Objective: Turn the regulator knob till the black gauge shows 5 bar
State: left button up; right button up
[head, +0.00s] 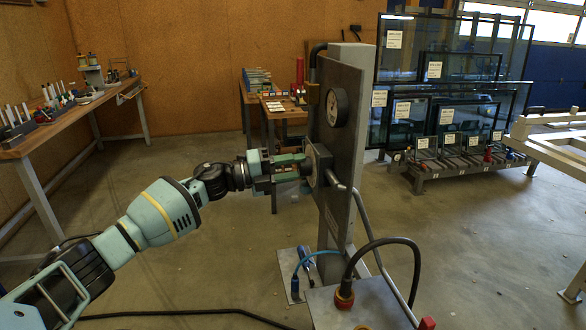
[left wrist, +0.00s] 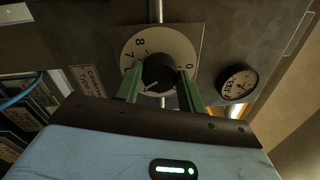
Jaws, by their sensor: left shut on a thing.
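The regulator knob (left wrist: 158,71) is black and sits in the middle of a round white scale (left wrist: 181,46) with numbers such as 7, 8 and 0. My left gripper (head: 304,168) reaches the panel from the left; in the left wrist view its green fingers stand on both sides of the knob and are shut on it. In the head view the gripper hides the knob. The black gauge (head: 337,106) is higher up on the panel and also shows in the left wrist view (left wrist: 238,82). Its reading is too small to tell. My right gripper is not in view.
The grey panel (head: 352,88) stands on an upright post. Glass panes on racks (head: 450,110) stand behind right. A workbench (head: 60,130) is at left, with open floor between.

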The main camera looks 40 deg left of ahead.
pick_arm(q)
jog(key=o, duration=1)
jog(key=b+v, duration=0.1)
jog(key=v, duration=0.6)
jog(key=shift+s+a+b, duration=0.25)
jog(key=shift+b, duration=0.05)
